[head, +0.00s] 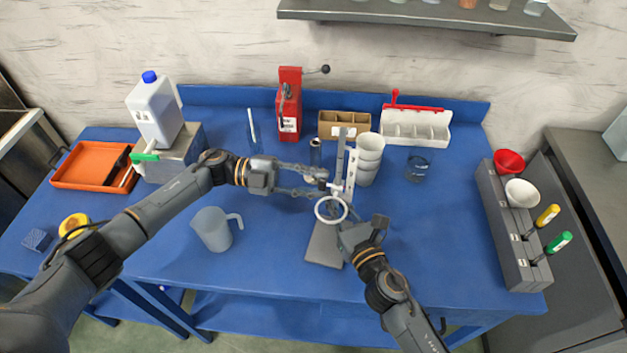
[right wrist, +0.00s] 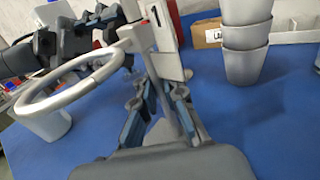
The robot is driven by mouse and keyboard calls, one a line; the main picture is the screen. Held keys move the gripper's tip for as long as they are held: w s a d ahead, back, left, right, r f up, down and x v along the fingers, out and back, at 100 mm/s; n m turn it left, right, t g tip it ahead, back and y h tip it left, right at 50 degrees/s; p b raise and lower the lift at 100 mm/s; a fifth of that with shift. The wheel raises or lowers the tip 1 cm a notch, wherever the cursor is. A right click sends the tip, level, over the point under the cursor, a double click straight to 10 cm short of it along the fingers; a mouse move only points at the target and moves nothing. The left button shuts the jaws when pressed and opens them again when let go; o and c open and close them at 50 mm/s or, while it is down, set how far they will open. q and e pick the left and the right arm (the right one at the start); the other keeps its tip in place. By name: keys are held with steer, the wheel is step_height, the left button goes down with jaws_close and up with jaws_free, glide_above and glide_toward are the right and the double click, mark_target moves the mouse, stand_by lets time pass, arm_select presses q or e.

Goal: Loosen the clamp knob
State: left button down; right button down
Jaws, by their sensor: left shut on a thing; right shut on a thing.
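A stand with a grey base plate (head: 324,244) and an upright metal post (head: 340,152) stands at the front middle of the table. A white ring (head: 331,209) sticks out from its clamp (head: 337,188); the ring also shows in the right wrist view (right wrist: 70,88). My left gripper (head: 324,185) reaches in from the left and is shut at the clamp, on the knob, which its fingers mostly hide. My right gripper (right wrist: 156,108) is shut around the post (right wrist: 166,70) below the ring. A white numbered plate (head: 351,170) stands along the post.
Stacked white cups (head: 369,150) and a glass beaker (head: 419,163) stand close behind and right of the stand. A grey pitcher (head: 212,229) is at front left. A red press (head: 289,105) and a cardboard box (head: 344,124) stand at the back.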

arm_select(q)
steer(key=shift+w+r, duration=0.1)
arm_select(e)
steer(key=shift+a, duration=0.1)
arm_select(q)
steer(key=c, duration=1.3)
jaws_free()
steer(key=shift+c, duration=0.2)
steer(key=shift+a, duration=0.1)
steer(key=a, duration=0.7)
steer(key=shift+w+a, duration=0.15)
steer(key=shift+w, duration=0.2)
arm_select(e)
steer(key=c, duration=1.4)
jaws_free()
steer(key=shift+o, duration=0.2)
